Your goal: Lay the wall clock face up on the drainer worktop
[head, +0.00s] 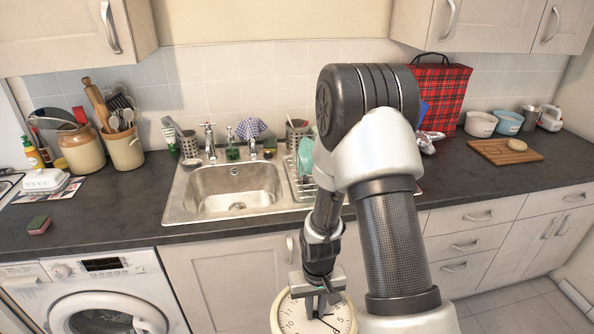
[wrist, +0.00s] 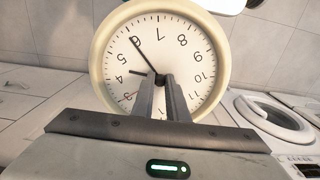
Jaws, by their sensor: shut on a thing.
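The wall clock (head: 288,313) has a cream rim and a pale face with black numerals. It is low in the head view, in front of the cupboard doors and below the worktop edge. My gripper (head: 318,303) is shut on it; the exact grip point is hard to see. In the wrist view the clock (wrist: 190,45) faces the camera, its numerals upside down, with my gripper's fingers (wrist: 165,85) in front of the lower face. The dark worktop (head: 120,205) runs along the wall. The drainer (head: 293,178), right of the sink, is partly hidden by my arm.
The steel sink (head: 185,207) is left of the drainer, which holds a rack with dishes. A red tartan bag (head: 445,95), bowls (head: 480,124) and a chopping board (head: 490,152) stand to the right. A washer (head: 105,305) is below left. The worktop's front right looks clear.

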